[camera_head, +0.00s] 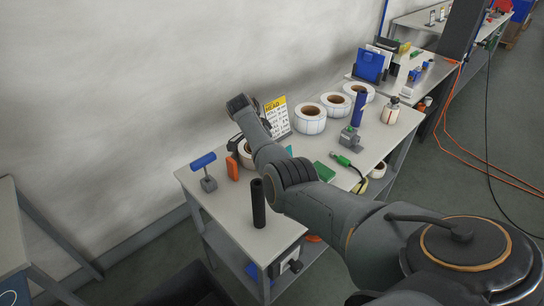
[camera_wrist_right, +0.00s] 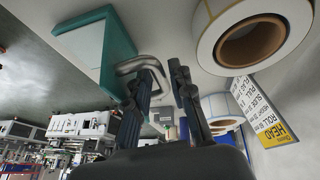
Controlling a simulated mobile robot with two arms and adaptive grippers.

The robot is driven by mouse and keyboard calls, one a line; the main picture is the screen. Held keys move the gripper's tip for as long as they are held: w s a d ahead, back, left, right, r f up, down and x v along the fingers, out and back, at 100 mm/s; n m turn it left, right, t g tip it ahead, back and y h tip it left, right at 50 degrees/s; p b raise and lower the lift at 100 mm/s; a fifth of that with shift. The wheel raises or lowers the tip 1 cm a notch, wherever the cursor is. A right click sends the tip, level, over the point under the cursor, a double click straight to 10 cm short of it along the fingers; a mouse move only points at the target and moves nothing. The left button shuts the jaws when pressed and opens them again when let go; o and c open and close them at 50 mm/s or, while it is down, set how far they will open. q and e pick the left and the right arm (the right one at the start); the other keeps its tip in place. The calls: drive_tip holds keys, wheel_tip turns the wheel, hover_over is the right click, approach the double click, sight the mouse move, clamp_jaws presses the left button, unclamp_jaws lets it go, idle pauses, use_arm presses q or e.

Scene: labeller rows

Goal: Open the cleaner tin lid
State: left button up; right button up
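A teal box-like container (camera_wrist_right: 118,55) with a pale face is close by in the right wrist view, which is tilted. A curved grey metal piece (camera_wrist_right: 140,65) shows beside it, near my fingertips. I cannot read a label, so I cannot be sure this is the cleaner tin. In the head view a small teal patch (camera_head: 289,150) shows behind my right arm. My right gripper (camera_wrist_right: 161,72) has its two fingers apart; I cannot tell whether either touches the metal piece. In the head view its fingers are hidden. My left gripper is not in view.
White label rolls (camera_head: 309,125) and a yellow-headed sign (camera_head: 277,117) stand along the back of the bench (camera_head: 225,205). A black cylinder (camera_head: 258,205), a blue-handled tool (camera_head: 204,165) and an orange block (camera_head: 232,168) are nearby.

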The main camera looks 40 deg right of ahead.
drive_tip(key=s+v, duration=0.1)
drive_tip(key=v, duration=0.9)
drive_tip(key=shift+w+r, duration=0.15)
drive_tip(key=shift+w, duration=0.4)
